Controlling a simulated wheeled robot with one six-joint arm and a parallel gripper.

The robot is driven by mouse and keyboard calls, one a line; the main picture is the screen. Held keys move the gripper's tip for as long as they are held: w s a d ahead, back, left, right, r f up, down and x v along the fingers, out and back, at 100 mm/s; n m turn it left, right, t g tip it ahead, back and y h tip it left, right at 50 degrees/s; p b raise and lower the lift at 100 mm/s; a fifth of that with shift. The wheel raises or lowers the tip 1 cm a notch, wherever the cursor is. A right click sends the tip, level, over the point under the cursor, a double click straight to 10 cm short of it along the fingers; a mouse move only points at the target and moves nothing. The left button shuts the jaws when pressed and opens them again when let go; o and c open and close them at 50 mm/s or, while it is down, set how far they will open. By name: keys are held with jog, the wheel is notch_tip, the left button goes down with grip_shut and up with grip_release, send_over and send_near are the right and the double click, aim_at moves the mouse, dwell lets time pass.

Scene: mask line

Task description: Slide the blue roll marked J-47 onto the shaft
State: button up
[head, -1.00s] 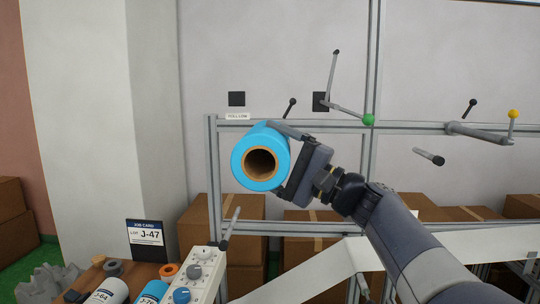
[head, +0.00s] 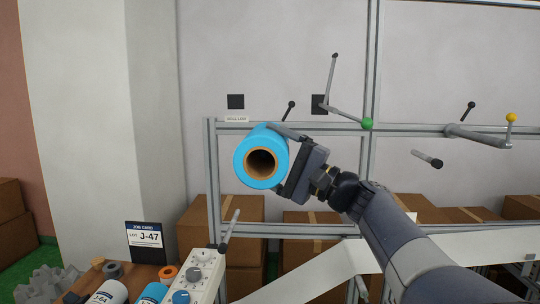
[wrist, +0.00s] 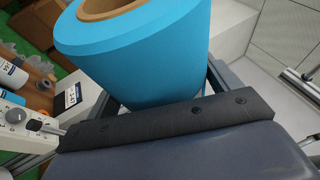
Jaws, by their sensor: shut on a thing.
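A blue roll (head: 243,154) with a brown core is held up in front of the grey frame, its open core end facing the head camera. My gripper (head: 284,160) is shut on its right side. In the wrist view the blue roll (wrist: 150,55) fills the upper middle between the fingers. No J-47 mark shows on the roll's visible side. Several grey rods with dark tips stick out from the frame, one below the roll (head: 230,230) and one at the right (head: 427,159). I cannot tell which is the shaft. The roll hides part of the frame behind it.
A job card reading J-47 (head: 144,236) stands on the bench at lower left, near other rolls (head: 108,293) and a knob panel (head: 201,270). A lever with a green ball (head: 367,123) stands right of the roll. A white web (head: 318,273) runs below my arm.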

aim_at(271, 159)
jog(key=shift+w+p, duration=0.45)
jog(key=shift+w, duration=1.05)
jog(key=shift+w+d+p, duration=0.15)
jog(key=shift+w+p, duration=0.95)
jog(key=shift+w, duration=1.4)
jog(key=shift+w+d+p, duration=0.1)
jog(key=shift+w+p, duration=1.4)
jog(key=shift+w, duration=1)
jog(key=shift+w, duration=0.1)
jog(key=shift+w+p, duration=0.85)
jog(key=shift+w, duration=0.15)
jog(key=shift+w, duration=0.35)
